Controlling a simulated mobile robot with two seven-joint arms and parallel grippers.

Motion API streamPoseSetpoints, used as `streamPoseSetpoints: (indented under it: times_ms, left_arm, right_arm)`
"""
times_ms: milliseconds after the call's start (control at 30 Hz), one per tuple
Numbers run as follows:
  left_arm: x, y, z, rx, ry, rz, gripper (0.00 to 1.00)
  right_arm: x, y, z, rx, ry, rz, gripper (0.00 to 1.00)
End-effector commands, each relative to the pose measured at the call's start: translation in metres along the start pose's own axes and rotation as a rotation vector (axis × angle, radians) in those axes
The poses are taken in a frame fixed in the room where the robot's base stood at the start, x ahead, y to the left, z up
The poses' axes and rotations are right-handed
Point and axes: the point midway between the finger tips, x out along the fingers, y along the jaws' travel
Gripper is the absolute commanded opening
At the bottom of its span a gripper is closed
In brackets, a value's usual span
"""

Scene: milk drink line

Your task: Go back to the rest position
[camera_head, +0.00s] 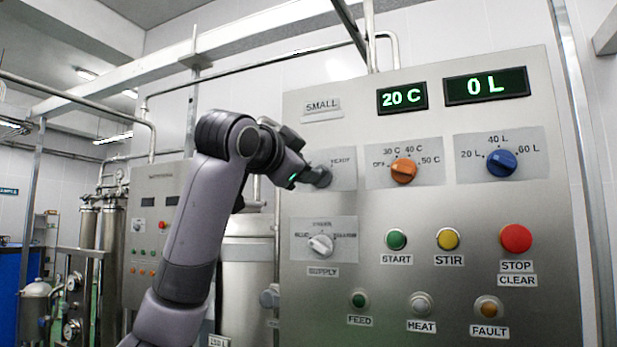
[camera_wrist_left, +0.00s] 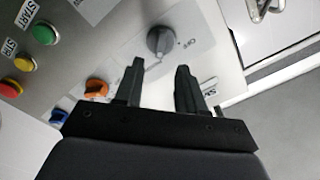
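My left gripper (camera_head: 296,176) is at the upper left of the steel control panel (camera_head: 460,225), close to a grey knob (camera_head: 318,177). In the left wrist view the two dark fingers (camera_wrist_left: 158,70) stand apart with nothing between them. The grey knob (camera_wrist_left: 160,42) shows just beyond the fingertips; it looks apart from them. My left arm rises from the bottom of the head view and bends right toward the panel. My right gripper is in neither view.
The panel carries an orange knob (camera_head: 403,171), a blue knob (camera_head: 501,163), a white supply knob (camera_head: 320,244) and several buttons. Displays read 20 C (camera_head: 402,97) and 0 L (camera_head: 486,86). A steel tank (camera_head: 247,280) stands behind my arm.

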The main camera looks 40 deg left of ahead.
Motion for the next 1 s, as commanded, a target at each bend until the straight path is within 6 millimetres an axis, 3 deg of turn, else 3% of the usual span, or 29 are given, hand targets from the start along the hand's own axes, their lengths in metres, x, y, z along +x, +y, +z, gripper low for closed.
streamPoseSetpoints:
  times_ms: [667, 767, 833, 1000]
  left_arm:
    - [-0.004, 0.003, 0.001, 0.001, -0.002, 0.004, 0.39]
    - [0.004, 0.02, 0.006, 0.007, -0.013, 0.026, 0.39]
    - [0.015, 0.043, 0.013, 0.013, -0.026, 0.055, 0.39]
    - [0.042, 0.126, 0.044, 0.023, -0.074, 0.156, 0.39]
  right_arm:
    - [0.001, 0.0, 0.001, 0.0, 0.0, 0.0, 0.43]
    - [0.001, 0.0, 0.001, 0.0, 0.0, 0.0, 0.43]
    - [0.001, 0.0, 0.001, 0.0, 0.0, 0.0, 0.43]
    - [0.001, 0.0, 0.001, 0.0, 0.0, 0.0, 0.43]
